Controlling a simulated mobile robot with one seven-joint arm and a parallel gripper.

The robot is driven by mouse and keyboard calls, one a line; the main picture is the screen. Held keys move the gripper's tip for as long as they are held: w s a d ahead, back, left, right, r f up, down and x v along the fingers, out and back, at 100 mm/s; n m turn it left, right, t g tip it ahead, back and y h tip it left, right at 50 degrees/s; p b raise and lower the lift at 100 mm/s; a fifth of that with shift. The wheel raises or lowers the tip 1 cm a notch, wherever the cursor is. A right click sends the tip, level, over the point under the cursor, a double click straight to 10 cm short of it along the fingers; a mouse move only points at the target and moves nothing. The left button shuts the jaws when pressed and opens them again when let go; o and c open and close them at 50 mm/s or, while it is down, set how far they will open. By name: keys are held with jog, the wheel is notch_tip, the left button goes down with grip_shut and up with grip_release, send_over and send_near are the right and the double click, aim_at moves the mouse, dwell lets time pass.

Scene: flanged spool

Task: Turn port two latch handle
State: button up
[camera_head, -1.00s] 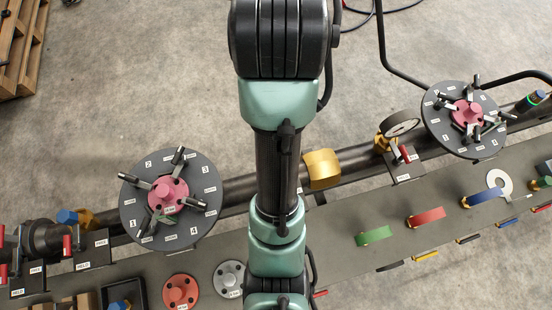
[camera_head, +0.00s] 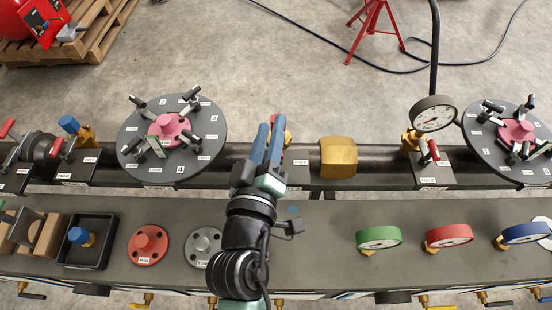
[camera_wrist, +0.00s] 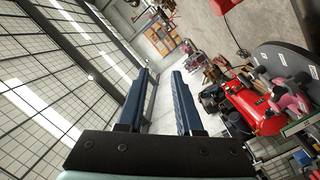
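Two dark round flange plates with pink hubs and several dark-and-silver latch handles stand along the pipe in the head view, the left plate (camera_head: 212,137) and the right plate (camera_head: 480,130). The left plate's handles include an upper-right one (camera_head: 191,94) and a right one (camera_head: 192,138). The left plate carries small number labels; the small tags below the plates are too small to read surely. My gripper (camera_head: 271,120) is open and empty, right of the left plate and apart from it. The wrist view shows its blue fingers (camera_wrist: 161,76) spread, with a plate (camera_wrist: 292,58) and pink hub (camera_wrist: 288,104) at right.
A brass block (camera_head: 338,157) sits on the pipe, and a gauge (camera_head: 433,115) stands near the right plate. The bench below holds a red flange (camera_head: 148,245), a grey flange (camera_head: 203,244), a black tray (camera_head: 105,262) and coloured gauges (camera_head: 378,237). A red stand (camera_head: 375,25) is behind.

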jog(key=s+f+n+g+b, duration=0.25)
jog(key=s+f, duration=0.25)
jog(key=f, duration=0.8)
jog(key=shift+t, duration=0.35)
jog(key=p+x, duration=0.1)
jog(key=x, duration=0.7)
jog(key=a+p+x, duration=0.1)
jog(key=x, duration=0.3)
jog(key=shift+w+d+p, duration=0.1)
jog(key=shift+w+p, duration=0.25)
jog(key=shift+w, duration=0.1)
jog(key=shift+c, duration=0.3)
jog(key=shift+n, duration=0.25)
grip_shut()
